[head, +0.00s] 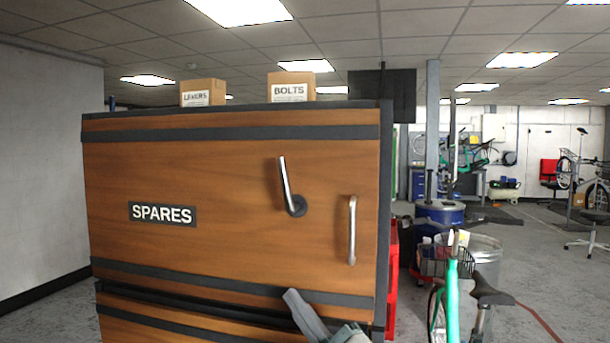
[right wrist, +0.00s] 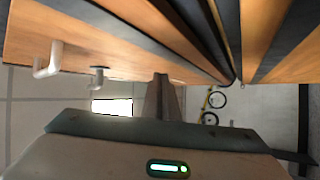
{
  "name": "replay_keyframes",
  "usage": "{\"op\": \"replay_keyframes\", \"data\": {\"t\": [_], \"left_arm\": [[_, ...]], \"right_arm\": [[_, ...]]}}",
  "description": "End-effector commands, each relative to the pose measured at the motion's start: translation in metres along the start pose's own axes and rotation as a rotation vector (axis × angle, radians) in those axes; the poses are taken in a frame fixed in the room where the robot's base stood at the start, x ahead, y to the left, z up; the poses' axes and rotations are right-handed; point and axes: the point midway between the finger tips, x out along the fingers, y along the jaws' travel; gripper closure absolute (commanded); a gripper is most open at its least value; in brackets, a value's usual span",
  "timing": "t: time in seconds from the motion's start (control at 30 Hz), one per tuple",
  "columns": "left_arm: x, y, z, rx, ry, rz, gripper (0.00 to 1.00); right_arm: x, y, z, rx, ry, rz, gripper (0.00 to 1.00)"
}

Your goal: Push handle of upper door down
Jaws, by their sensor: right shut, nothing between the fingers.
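The upper door (head: 230,190) of a wooden cabinet is closed and carries a "SPARES" label. Its lever handle (head: 287,180) stands nearly upright, leaning slightly left above a dark round pivot. A fixed vertical pull handle (head: 352,230) is to its right. My right gripper (head: 293,298) is low in the head view, in front of the door's bottom edge, below the lever and apart from it. It is shut and empty. In the right wrist view, its finger (right wrist: 162,100) points toward the sideways-looking door (right wrist: 120,40), where two handles show. My left gripper is not in view.
Two boxes, "LEVERS" (head: 203,92) and "BOLTS" (head: 291,86), stand on the cabinet top. A lower door (head: 150,325) shows beneath. Open floor (head: 45,315) shows at left.

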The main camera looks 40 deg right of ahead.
Motion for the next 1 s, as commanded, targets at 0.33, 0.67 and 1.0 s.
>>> {"op": "replay_keyframes", "data": {"t": [0.33,0.67,1.0], "left_arm": [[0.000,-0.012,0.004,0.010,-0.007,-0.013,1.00],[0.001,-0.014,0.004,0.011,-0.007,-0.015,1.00],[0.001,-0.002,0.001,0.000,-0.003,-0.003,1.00]], "right_arm": [[0.048,0.117,-0.109,-0.479,0.524,0.140,1.00],[0.049,0.164,-0.153,-0.921,0.821,0.107,1.00],[0.044,0.212,-0.144,-1.387,0.952,-0.059,1.00]]}}
